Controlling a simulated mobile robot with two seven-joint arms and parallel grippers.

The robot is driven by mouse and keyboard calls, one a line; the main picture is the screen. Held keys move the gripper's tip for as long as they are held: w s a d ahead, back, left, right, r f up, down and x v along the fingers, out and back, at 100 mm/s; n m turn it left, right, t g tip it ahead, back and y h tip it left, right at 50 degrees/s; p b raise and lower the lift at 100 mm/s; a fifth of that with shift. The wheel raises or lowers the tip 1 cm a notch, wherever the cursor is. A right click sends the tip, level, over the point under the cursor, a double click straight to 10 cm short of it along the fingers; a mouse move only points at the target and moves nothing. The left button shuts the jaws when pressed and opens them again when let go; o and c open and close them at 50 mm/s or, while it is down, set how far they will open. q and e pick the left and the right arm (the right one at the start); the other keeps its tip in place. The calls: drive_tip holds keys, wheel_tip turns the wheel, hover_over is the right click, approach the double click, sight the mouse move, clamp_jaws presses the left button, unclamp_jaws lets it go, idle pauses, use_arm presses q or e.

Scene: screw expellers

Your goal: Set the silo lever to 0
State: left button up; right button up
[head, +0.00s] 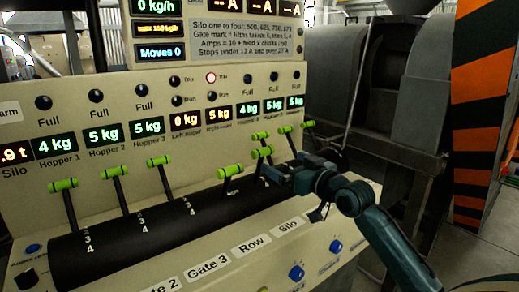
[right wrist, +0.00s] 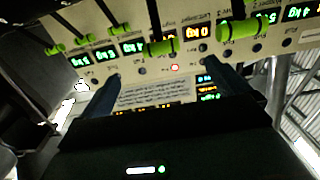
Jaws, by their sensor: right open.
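Several levers with green handles rise from a black drum on the beige control panel. A label reading "Silo" (head: 287,226) is on the front ledge, right of the "Row" label (head: 250,246). I cannot tell for certain which lever is the silo lever or its setting. My right gripper (head: 272,173) is beside a lever with a green handle (head: 262,152), near the drum's right part. In the right wrist view my right gripper (right wrist: 168,80) is open, with nothing clearly between its fingers. A green handle (right wrist: 160,47) shows beyond the fingertips. My left gripper is out of view.
Another green handle (head: 230,170) stands just left of my right gripper, and further handles (head: 285,130) stand behind it. Blue knobs (head: 296,272) line the front ledge. A grey machine (head: 340,75) and an orange-black striped post (head: 480,110) stand to the right.

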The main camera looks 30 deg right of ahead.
sight(264, 152)
drive_tip(key=w, duration=0.8)
drive_tip(key=w+a+p, duration=0.1)
drive_tip(key=w, duration=0.3)
drive_tip(key=shift+w+a, duration=0.1)
drive_tip(key=shift+w, duration=0.05)
drive_tip(key=shift+c, duration=0.4)
drive_tip(key=c, duration=1.3)
